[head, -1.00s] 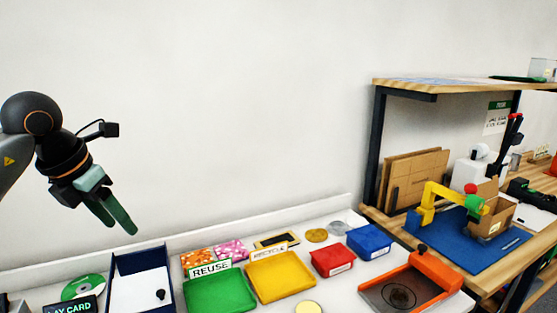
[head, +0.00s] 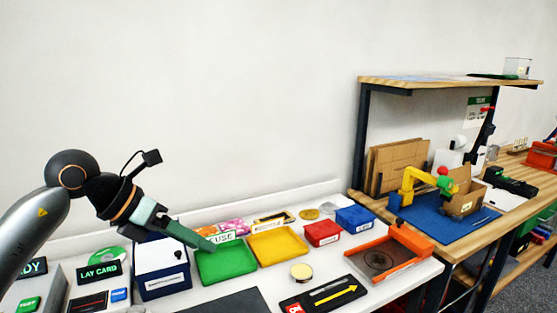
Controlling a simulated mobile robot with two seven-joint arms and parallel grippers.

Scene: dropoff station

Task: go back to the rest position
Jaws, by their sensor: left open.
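My left gripper (head: 209,246) comes in from the left on the grey arm. Its green fingers point down and to the right. They are open and hold nothing that I can see. The fingertips overlap the back left part of the green tray (head: 226,267) in the picture; how high they are above it I cannot tell. My right gripper is not in the head view.
A dark blue box (head: 166,286) stands below the gripper. To the right are a yellow tray (head: 277,248), a red bin (head: 322,235), a blue bin (head: 354,221) and an orange-framed tray (head: 390,259). A shelf bench (head: 450,82) stands further right.

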